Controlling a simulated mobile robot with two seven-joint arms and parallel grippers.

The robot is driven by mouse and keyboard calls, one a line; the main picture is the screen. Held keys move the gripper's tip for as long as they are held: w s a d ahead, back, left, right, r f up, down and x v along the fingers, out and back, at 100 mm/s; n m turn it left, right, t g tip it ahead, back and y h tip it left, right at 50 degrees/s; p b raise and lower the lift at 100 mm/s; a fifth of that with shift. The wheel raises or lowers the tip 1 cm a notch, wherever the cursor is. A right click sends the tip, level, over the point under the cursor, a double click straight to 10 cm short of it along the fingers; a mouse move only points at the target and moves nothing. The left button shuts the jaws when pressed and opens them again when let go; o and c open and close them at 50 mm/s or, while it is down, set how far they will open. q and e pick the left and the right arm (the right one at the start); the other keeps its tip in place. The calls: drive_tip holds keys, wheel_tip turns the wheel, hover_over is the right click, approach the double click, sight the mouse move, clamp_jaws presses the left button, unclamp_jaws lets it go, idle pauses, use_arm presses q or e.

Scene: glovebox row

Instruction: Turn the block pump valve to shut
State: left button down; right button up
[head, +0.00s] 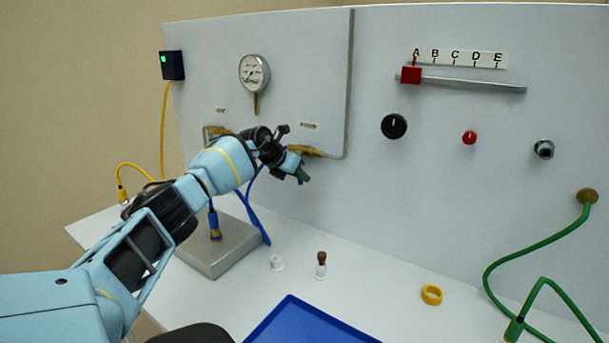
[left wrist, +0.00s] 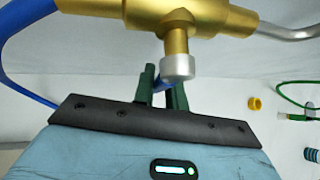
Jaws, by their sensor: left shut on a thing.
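The brass valve (head: 305,151) is on the panel at the right end of the piping, under a small label too blurred to read. In the left wrist view its brass body (left wrist: 180,14) fills the top, with a silver collar (left wrist: 177,68) pointing down. My left gripper (head: 303,176) is just below the valve. In the left wrist view its green fingers (left wrist: 163,92) are shut on a small blue piece, apparently the valve's handle, just below the collar. The fingers hide most of it, so its exact angle cannot be told. My right gripper is not in view.
A pressure gauge (head: 254,73) and a second brass fitting (head: 217,130) are on the panel to the left. Blue hose (head: 256,221) hangs behind my arm near a grey block (head: 222,251). A blue tray (head: 308,325), a yellow ring (head: 432,295) and small parts lie on the bench.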

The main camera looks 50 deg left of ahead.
use_arm(q)
drive_tip(key=shift+a+r+m+y+p, duration=0.1)
drive_tip(key=shift+a+m+y+p, duration=0.2)
drive_tip(key=shift+y, duration=0.2)
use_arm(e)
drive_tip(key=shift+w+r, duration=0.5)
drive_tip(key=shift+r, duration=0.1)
use_arm(q)
drive_tip(key=shift+s+a, duration=0.1)
drive_tip(key=c, duration=1.4)
unclamp_jaws()
drive_tip(key=shift+c, duration=0.2)
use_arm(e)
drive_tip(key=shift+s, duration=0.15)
use_arm(q)
drive_tip(key=p+v, duration=0.1)
drive_tip(key=v, duration=0.6)
drive_tip(key=shift+s+r, duration=0.2)
drive_tip(key=shift+r, duration=0.1)
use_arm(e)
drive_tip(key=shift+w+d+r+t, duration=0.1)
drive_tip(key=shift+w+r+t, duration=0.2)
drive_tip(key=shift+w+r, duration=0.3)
